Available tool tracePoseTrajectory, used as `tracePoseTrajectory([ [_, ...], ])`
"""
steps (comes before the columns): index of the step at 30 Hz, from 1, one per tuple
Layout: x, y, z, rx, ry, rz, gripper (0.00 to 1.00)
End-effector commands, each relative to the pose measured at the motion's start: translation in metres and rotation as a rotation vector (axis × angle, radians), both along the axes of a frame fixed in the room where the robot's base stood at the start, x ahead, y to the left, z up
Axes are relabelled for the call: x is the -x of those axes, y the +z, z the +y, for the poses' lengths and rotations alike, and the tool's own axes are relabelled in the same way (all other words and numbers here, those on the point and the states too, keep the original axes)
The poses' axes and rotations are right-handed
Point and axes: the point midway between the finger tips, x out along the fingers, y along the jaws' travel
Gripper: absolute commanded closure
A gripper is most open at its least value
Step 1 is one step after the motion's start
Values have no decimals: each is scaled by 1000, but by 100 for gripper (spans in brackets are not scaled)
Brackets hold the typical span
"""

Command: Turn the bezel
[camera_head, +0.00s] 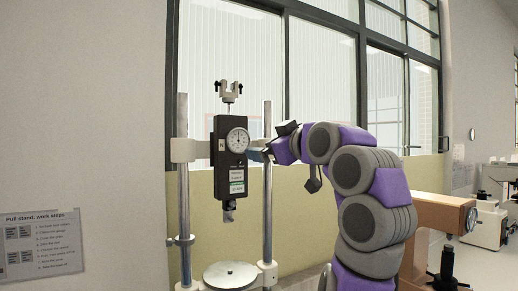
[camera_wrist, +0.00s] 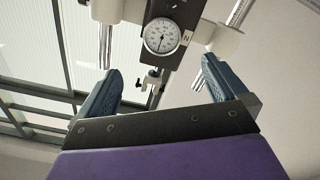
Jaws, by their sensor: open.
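The round dial with its bezel (camera_head: 237,140) is on the front of a black force gauge (camera_head: 229,170) mounted on a two-post stand. In the wrist view the white dial face and its bezel (camera_wrist: 162,36) show near the top centre, with a needle and fine marks. My gripper (camera_wrist: 162,68) is open, its two blue-grey fingers spread wide to either side below the dial in that view. Nothing is between the fingers. In the head view my gripper (camera_head: 258,150) is just right of the dial, partly hidden by my wrist. I see no contact with the bezel.
The stand's posts (camera_head: 184,230) rise on both sides of the gauge, and a round plate (camera_head: 231,274) lies below it. A hook hangs under the gauge. A work-steps sign (camera_head: 40,245) is on the left wall. A brown machine (camera_head: 440,212) stands at right.

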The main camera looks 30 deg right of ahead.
Motion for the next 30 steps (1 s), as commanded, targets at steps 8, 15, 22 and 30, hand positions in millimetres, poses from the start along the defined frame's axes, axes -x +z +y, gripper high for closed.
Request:
tracePoseTrajectory([
  [8,32,-2,-1,0,1,0,0],
  [15,37,-2,-1,0,2,1,0],
  [22,37,1,-2,-14,6,0,0],
  [30,38,45,-20,-284,83,-14,0],
])
